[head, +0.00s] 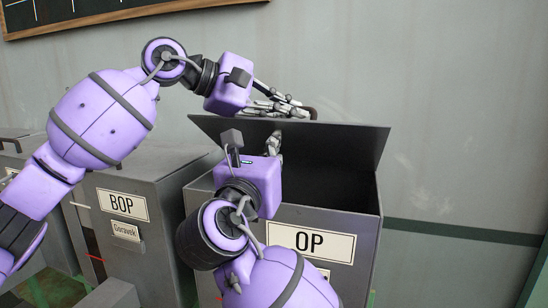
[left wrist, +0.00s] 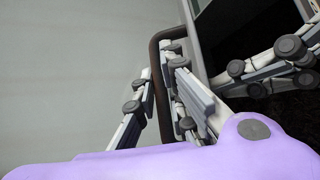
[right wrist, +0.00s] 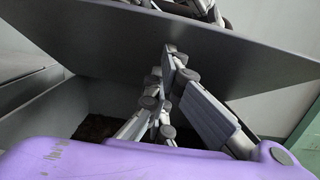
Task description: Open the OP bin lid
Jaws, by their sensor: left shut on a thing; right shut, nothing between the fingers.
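The OP bin (head: 368,225) is a grey metal box with a white "OP" label (head: 310,241). Its lid (head: 350,142) is raised and tilted, with a dark opening below it; the lid's underside also crosses the right wrist view (right wrist: 245,60). My left gripper (head: 300,110) is at the lid's top edge, shut on the dark bar handle (left wrist: 155,95), which shows between its fingers in the left wrist view. My right gripper (head: 277,140) is shut and empty, over the opening in front of the lid's underside. Whether it touches the lid is unclear.
The BOP bin (head: 155,245) stands to the left of the OP bin, shut. Dark loose material (right wrist: 95,127) lies inside the OP bin. A grey wall (head: 450,120) is behind the bins, with a framed board (head: 90,12) high at left. Right of the OP bin looks clear.

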